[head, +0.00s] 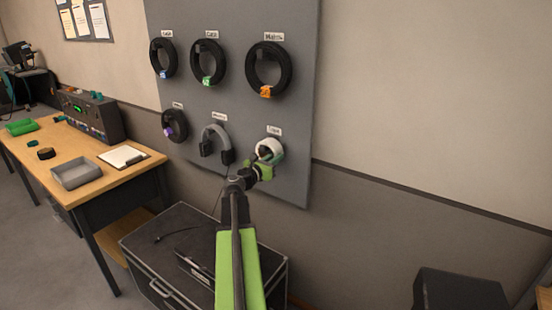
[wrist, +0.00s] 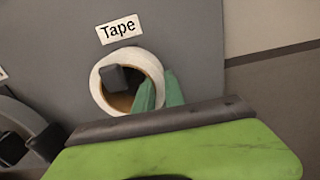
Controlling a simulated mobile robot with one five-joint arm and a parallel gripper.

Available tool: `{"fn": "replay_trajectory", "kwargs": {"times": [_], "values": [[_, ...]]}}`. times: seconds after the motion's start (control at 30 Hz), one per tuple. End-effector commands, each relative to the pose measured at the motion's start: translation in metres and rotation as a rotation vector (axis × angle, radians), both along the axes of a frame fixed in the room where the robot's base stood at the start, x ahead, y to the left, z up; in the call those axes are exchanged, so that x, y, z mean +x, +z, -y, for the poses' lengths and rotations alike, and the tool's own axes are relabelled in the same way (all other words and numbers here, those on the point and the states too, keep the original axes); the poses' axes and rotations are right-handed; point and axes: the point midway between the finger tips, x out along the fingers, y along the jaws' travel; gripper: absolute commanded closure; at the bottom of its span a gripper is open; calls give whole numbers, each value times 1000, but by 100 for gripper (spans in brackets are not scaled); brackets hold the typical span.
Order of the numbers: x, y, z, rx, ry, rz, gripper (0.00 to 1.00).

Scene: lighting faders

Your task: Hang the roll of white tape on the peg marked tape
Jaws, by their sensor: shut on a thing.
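The roll of white tape (head: 268,147) is at the lower right of the grey board, just under the Tape label (head: 274,131). In the wrist view the white roll (wrist: 150,66) stands with its hole facing me, and a dark square peg end (wrist: 121,78) shows inside the hole. How far the roll sits along the peg is hard to tell. My gripper (head: 265,166) is shut on the roll's lower right rim. In the wrist view a green fingertip (wrist: 172,88) touches the rim, and the green gripper body hides what lies below.
Cable coils (head: 268,69) hang on the grey board (head: 235,25), and headphones (head: 216,143) hang left of the tape. A dark case (head: 150,262) stands below. A wooden table (head: 118,178) with a grey tray (head: 76,173) is at left. The wall right of the board is bare.

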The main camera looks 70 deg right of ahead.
Motion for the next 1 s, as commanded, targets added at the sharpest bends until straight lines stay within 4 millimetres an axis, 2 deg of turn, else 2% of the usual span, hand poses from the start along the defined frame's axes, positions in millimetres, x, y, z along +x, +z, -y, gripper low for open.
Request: {"fn": "replay_trajectory", "kwargs": {"times": [0.1,0.13,0.3,0.67,0.77,1.0], "values": [[0,0,0,0,0,0,100],[0,0,0,0,0,0,83],[0,0,0,0,0,0,61],[1,0,-5,0,1,0,60],[3,0,-21,0,4,0,60],[7,0,-73,0,4,0,60]]}}
